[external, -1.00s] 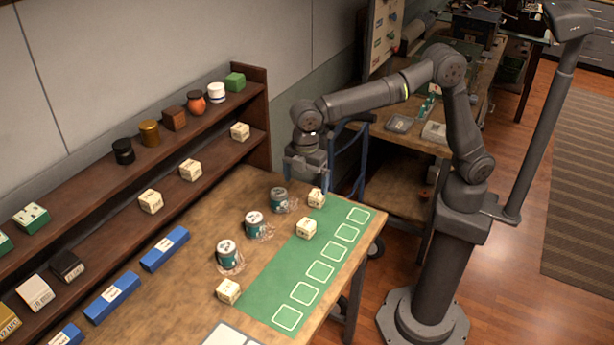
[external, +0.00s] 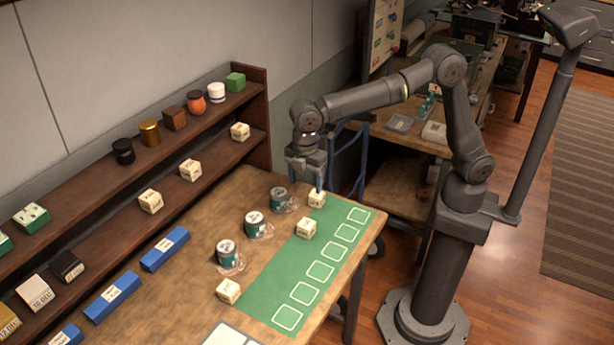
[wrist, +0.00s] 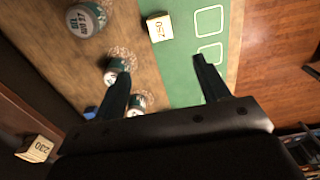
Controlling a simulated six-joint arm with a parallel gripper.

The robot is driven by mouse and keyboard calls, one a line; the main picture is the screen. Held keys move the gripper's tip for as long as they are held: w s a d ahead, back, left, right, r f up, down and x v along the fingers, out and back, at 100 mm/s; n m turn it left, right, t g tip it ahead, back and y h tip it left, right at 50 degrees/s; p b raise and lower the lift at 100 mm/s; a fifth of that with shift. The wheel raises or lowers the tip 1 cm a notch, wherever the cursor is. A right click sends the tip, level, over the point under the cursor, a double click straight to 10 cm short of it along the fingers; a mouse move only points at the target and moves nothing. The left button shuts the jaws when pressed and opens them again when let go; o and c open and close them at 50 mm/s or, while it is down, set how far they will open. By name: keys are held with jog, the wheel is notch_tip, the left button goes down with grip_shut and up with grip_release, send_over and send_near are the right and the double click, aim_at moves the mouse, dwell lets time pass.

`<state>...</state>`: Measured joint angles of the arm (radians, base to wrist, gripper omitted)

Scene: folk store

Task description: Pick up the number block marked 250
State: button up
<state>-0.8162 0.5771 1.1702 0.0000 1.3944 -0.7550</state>
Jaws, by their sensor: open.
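The cream number block marked 250 (wrist: 158,28) shows near the top of the wrist view, at the left part of the green mat, its number upside down. My gripper (wrist: 163,70) is open and empty, and the block lies beyond its fingertips, apart from them. In the external view my gripper (external: 307,182) hangs at the far end of the table, close to the farthest cream block (external: 317,199). Two more cream blocks sit nearer, one on the mat (external: 306,228) and one at its left edge (external: 228,291). Their numbers are too small to read there.
Several labelled jars (external: 256,224) stand in a row left of the green mat (external: 262,293). A block marked 230 (wrist: 35,149) shows at the lower left of the wrist view. The shelf (external: 213,165) along the wall holds blocks and jars. The mat's outlined squares are empty.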

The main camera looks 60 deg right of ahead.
aim_at(308, 221)
jog(key=f, duration=0.8)
jog(key=d+f, duration=0.1)
jog(key=f, duration=0.4)
jog(key=shift+f, duration=0.1)
jog(key=shift+d+f, duration=0.2)
jog(key=shift+f, duration=2.4)
jog(key=c, duration=1.1)
jog(key=shift+o, duration=0.2)
jog(key=shift+r, duration=0.1)
